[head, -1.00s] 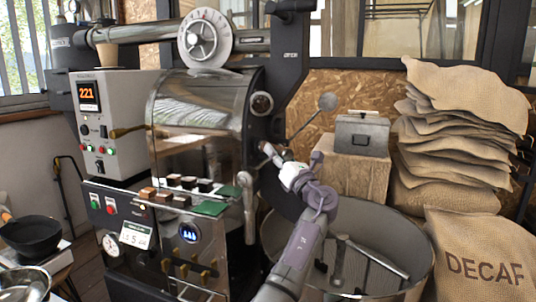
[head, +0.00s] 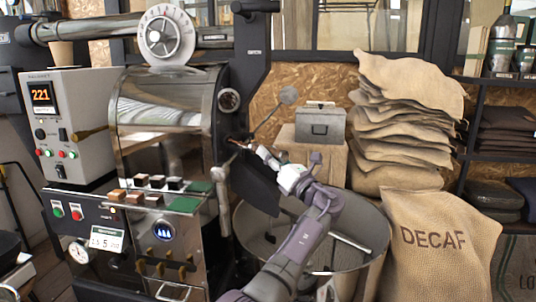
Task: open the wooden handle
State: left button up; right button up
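A small brown handle-like piece (head: 239,144), which may be the wooden handle, shows at the right side of the roaster's (head: 165,100) drum front. My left gripper (head: 261,152) points up and left toward it from the right, its tip close to that piece. Contact between them cannot be made out. The fingers are small and seen edge-on, so their opening does not show. Another brown-gold handle (head: 92,132) sticks out at the left of the drum front, well away from the gripper. My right gripper is not in view.
The round cooling bin (head: 376,235) lies below and behind my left arm. A thin rod with a round knob (head: 289,95) rises beyond the gripper. A grey metal box (head: 320,124), stacked burlap sacks (head: 400,120) and a DECAF sack (head: 440,240) stand to the right.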

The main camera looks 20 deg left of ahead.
pick_arm(q)
jog(key=shift+o, duration=1.4)
jog(key=v, duration=1.2)
